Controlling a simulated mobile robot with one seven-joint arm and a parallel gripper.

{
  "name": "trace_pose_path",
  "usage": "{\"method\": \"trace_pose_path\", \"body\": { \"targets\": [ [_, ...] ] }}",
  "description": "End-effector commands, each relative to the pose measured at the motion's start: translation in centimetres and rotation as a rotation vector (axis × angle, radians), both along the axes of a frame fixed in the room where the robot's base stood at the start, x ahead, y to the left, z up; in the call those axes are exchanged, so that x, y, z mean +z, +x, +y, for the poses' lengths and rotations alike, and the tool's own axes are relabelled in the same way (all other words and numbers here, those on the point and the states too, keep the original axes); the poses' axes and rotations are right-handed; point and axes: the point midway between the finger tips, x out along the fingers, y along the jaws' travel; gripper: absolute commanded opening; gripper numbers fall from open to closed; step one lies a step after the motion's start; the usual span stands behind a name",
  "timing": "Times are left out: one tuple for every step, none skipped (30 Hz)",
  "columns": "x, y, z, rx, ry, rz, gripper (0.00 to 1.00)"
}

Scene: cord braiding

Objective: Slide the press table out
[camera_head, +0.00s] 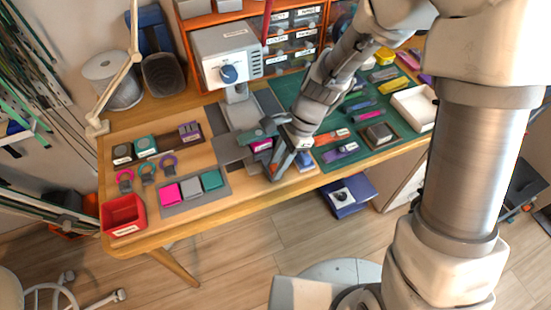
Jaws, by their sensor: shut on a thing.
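The press (226,58) is a white-grey machine with a blue knob, standing at the back of the wooden bench. Its press table (229,150) is a dark grey plate below and in front of it. The exact grip point is small and partly hidden by the fingers.
A grey tray (187,208) with pink, grey and green blocks lies left of the gripper. A red bin (123,216) stands at the bench's left corner. A green mat (300,92) with tools and a white tray (414,106) lie to the right. An orange drawer rack (262,13) stands behind.

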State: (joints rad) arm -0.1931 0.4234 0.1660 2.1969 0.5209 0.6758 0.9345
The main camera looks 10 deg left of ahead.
Motion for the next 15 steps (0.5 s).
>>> {"method": "trace_pose_path", "body": {
  "targets": [
    [0.08,-0.05,-0.09,0.000,0.000,0.000,0.00],
    [0.07,-0.08,-0.10,0.000,0.000,0.001,0.00],
    [0.06,-0.09,-0.12,0.000,0.000,0.001,0.00],
    [0.05,-0.10,-0.12,0.000,0.000,0.001,0.00],
    [0.05,-0.10,-0.12,0.000,0.000,0.001,0.00],
    [0.05,-0.11,-0.13,0.001,-0.001,0.002,0.00],
    [0.05,-0.12,-0.14,0.001,-0.001,0.002,0.00],
    [0.04,-0.13,-0.14,0.001,-0.001,0.002,0.00],
    [0.04,-0.14,-0.14,0.001,-0.001,0.002,0.00],
    [0.04,-0.13,-0.15,0.000,-0.002,0.003,0.00],
    [0.04,-0.14,-0.16,0.000,-0.002,0.003,0.31],
    [0.04,-0.13,-0.15,0.000,-0.002,0.003,0.38],
    [0.04,-0.12,-0.15,0.000,-0.001,0.002,0.44],
    [0.03,-0.13,-0.13,0.000,-0.001,0.002,0.49],
    [0.03,-0.12,-0.13,0.000,-0.001,0.002,0.56]
  ]
}}
